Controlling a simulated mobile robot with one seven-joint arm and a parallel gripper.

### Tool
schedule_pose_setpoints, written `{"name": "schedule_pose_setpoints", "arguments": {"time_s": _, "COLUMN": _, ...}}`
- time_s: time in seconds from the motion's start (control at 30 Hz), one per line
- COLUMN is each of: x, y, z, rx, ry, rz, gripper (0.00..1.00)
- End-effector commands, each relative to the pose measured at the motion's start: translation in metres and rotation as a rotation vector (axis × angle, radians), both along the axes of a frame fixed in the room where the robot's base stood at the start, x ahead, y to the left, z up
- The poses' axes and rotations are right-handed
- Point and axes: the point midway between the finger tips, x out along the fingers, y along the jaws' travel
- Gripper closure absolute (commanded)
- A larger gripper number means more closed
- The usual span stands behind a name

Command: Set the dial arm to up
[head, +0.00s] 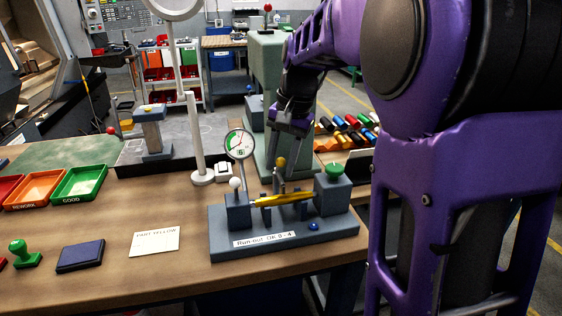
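The run-out fixture (216,247) is a grey base with a label on the front of the bench. A round dial (240,145) stands on a thin stem at its left, upright, with a green and white face. A yellow ball knob (281,162) sits on a short upright post behind a yellow shaft-like part (285,198) lying across the fixture. I cannot tell which piece is the dial arm. My gripper (284,146) hangs from above, just over and behind the yellow knob. Its fingers are small and dark, so their opening and any contact are unclear.
A white knob (236,185) and a green knob (334,168) top the fixture's end blocks. A white lamp stand (195,140) rises behind at left. Green (80,183) and orange (37,187) trays, an ink pad (80,256) and a card (154,241) lie left.

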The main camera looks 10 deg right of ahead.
Motion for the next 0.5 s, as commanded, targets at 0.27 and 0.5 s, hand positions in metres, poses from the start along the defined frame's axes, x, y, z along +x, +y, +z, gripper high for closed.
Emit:
{"name": "schedule_pose_setpoints", "arguments": {"time_s": 0.27, "x": 0.0001, "y": -0.0001, "z": 0.0003, "rx": 0.0, "ry": 0.0, "rz": 0.0, "gripper": 1.0}}
{"name": "schedule_pose_setpoints", "arguments": {"time_s": 0.5, "x": 0.0001, "y": -0.0002, "z": 0.0005, "rx": -0.001, "ry": -0.001, "rz": 0.0, "gripper": 1.0}}
